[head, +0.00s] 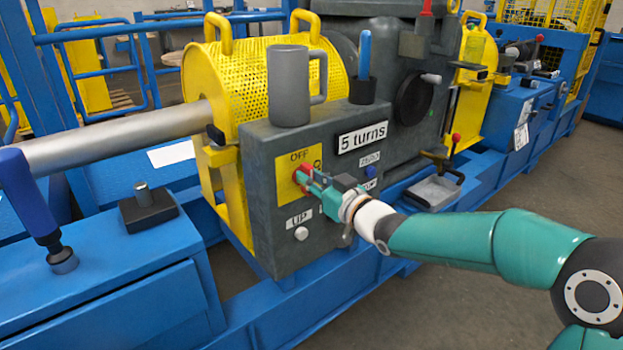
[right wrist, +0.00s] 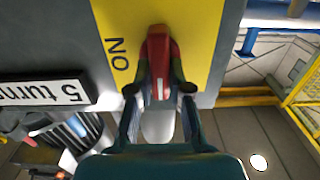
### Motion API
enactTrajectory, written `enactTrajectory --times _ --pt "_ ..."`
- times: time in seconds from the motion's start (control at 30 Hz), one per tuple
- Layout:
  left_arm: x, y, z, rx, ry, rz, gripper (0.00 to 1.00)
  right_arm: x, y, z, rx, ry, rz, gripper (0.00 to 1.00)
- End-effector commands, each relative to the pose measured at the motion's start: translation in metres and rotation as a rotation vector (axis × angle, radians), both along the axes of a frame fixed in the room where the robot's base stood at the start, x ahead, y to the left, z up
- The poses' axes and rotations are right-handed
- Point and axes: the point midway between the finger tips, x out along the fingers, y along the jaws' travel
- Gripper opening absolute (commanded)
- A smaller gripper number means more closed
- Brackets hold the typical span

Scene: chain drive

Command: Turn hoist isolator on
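The hoist isolator is a red rotary handle (head: 301,173) on a yellow plate (head: 288,188), on the front of a grey control box. "OFF" is printed above the handle; "ON", to its right, is partly hidden by my gripper. My right gripper (head: 312,180) is at the handle. In the right wrist view, the red handle (right wrist: 159,62) stands between the two fingers (right wrist: 160,80), whose dark tips seem to touch both its sides. Its white mark points down there, and "ON" reads sideways to its left. My left gripper is not in view.
A grey mug (head: 288,88) and a black cup (head: 363,91) with a blue tool stand on the box (head: 262,215). A "5 turns" sign (head: 363,137), a blue button (head: 371,172) and a white button (head: 301,233) are close by. The floor at right is clear.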

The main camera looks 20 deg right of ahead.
Motion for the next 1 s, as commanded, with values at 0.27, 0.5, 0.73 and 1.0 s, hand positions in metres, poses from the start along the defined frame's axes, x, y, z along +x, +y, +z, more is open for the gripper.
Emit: enactTrajectory --times 0.27,0.5,0.73,1.0 --pt "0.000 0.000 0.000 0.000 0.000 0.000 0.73 0.000 -0.001 0.000 0.002 0.001 -0.001 0.00" --pt "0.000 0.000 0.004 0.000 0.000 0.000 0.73 0.000 -0.001 0.001 0.043 0.017 -0.001 0.00" --pt "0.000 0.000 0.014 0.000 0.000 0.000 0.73 0.001 -0.003 0.001 0.161 0.061 -0.002 0.00" --pt "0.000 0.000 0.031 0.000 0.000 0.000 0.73 0.002 -0.006 0.001 0.381 0.141 -0.003 0.00"
